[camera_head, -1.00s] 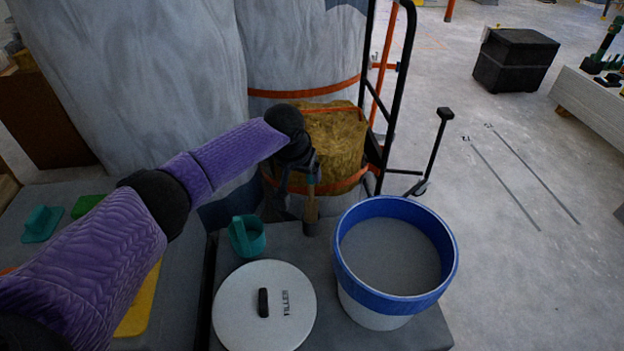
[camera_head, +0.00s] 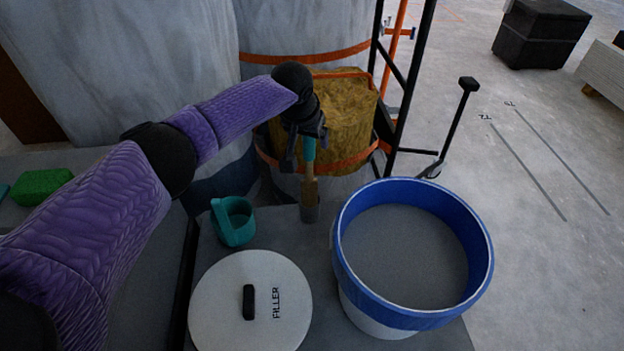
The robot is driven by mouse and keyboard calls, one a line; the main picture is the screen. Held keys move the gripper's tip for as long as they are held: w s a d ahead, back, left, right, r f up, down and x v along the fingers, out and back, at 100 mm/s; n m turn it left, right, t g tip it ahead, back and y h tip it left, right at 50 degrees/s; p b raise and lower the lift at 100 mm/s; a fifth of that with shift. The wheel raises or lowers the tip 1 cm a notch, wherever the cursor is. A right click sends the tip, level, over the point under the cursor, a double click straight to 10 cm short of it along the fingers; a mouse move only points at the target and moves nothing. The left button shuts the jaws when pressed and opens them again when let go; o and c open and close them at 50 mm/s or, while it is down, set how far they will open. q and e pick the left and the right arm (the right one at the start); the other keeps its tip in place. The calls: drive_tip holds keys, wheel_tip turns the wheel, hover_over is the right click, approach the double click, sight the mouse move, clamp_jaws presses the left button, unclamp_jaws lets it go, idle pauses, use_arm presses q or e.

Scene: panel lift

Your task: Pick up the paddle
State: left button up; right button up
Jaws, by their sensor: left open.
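The paddle (camera_head: 309,186) stands upright at the back of the grey work surface, with a teal grip on top and a wooden-coloured shaft below. Its lower end is at a small dark grey piece; I cannot tell whether it sits in it. My left gripper (camera_head: 300,160) points down at the teal grip from above, its jaws open. One dark finger shows left of the grip; I cannot tell whether the fingers touch it. My right gripper is out of view.
A blue-rimmed bucket (camera_head: 348,215) of grey filler stands right of the paddle. A white lid (camera_head: 220,310) marked FILLER lies in front, with a teal cup (camera_head: 233,221) behind it. A strapped yellowish bale (camera_head: 350,115) and a black trolley frame (camera_head: 408,100) stand behind.

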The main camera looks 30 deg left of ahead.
use_arm(q)
clamp_jaws()
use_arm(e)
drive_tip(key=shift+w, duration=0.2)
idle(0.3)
